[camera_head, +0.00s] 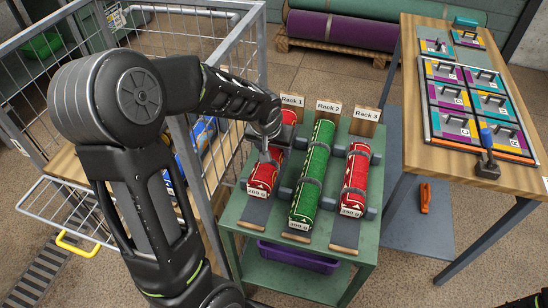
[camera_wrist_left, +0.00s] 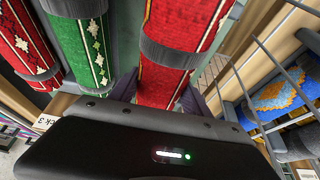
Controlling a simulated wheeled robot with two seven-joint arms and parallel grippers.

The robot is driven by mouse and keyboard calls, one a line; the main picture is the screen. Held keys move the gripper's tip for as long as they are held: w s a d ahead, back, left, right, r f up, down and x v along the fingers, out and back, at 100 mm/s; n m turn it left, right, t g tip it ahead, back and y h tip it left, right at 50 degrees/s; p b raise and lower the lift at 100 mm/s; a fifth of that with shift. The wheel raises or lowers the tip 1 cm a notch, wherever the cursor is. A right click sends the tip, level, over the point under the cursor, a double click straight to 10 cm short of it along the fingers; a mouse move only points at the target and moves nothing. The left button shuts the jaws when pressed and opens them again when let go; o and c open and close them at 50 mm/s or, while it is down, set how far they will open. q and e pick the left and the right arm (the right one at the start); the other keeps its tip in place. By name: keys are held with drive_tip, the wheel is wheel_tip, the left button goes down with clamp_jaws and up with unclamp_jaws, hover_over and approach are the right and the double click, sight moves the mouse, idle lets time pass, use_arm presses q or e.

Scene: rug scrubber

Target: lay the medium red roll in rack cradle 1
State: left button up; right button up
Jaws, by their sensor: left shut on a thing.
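A red patterned roll (camera_head: 264,176) with a grey band lies along the Rack 1 cradle, its near end tagged with a weight label. My left gripper (camera_head: 270,148) is shut on this roll from above, and the wrist hides part of its far half. The left wrist view shows the red roll (camera_wrist_left: 180,35) close up, with its grey band just ahead of the gripper. It looks lined up with the cradle; whether it bears fully on the supports is hidden.
A green roll (camera_head: 312,173) lies in Rack 2 and a shorter red roll (camera_head: 355,175) in Rack 3. A wire cage cart (camera_head: 215,120) stands close on the left with a blue roll (camera_head: 204,135) inside.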

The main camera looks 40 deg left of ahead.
use_arm(q)
drive_tip(key=shift+f, duration=1.85)
drive_tip(key=shift+f+b, duration=0.25)
drive_tip(key=shift+b, duration=0.25)
drive_tip(key=o, duration=1.6)
drive_tip(key=shift+r, duration=0.1)
drive_tip(key=shift+r, duration=0.1)
drive_tip(key=shift+r+p, duration=0.2)
drive_tip(key=shift+p, duration=0.2)
drive_tip(key=v, duration=1.1)
drive_tip(key=shift+s+d+r+p, duration=0.15)
drive_tip(key=shift+s+r+p, duration=0.15)
drive_tip(key=shift+p, duration=0.1)
